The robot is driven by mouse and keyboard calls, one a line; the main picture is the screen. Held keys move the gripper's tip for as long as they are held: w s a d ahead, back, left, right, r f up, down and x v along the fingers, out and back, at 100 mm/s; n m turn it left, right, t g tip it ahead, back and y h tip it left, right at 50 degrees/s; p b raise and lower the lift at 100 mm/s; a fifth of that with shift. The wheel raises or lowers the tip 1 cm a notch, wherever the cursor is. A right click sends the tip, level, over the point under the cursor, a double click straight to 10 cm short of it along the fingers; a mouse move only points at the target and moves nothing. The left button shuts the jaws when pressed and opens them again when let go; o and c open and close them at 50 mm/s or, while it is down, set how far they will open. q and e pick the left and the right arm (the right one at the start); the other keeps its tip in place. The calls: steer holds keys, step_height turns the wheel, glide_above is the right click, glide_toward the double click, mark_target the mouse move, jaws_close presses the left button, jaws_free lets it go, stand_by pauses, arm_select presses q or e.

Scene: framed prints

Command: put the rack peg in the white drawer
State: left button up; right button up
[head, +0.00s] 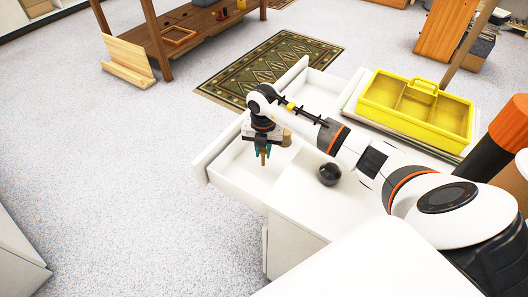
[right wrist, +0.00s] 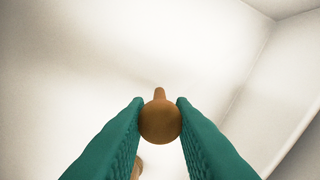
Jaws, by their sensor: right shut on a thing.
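The rack peg (right wrist: 160,120) is brown wood with a round end. My right gripper (right wrist: 160,118) is shut on it; the teal fingers press on both sides. In the head view the right gripper (head: 263,147) points down over the open white drawer (head: 232,172), with the peg (head: 263,158) hanging below the fingertips. I cannot tell how far the peg is above the floor. My left gripper is not in view.
A tan piece (head: 287,138) shows beside the gripper; I cannot tell what it is. A dark ball (head: 330,174) sits on the white cabinet top (head: 300,205). A yellow divided caddy (head: 412,103) stands to the right. A patterned rug (head: 268,70) lies beyond the drawer.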

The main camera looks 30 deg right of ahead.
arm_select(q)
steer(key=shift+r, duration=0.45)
arm_select(e)
steer(key=shift+f, duration=0.7)
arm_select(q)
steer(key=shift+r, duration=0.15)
arm_select(e)
steer(key=shift+f, duration=0.15)
steer(key=o, duration=0.9)
steer(key=shift+o, duration=0.2)
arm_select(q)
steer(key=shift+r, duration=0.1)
arm_select(e)
steer(key=shift+r, duration=0.55)
arm_select(q)
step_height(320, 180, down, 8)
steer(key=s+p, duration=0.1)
steer(key=p, duration=0.1)
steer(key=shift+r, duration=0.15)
arm_select(e)
step_height(320, 180, up, 11)
steer(key=shift+r, duration=0.15)
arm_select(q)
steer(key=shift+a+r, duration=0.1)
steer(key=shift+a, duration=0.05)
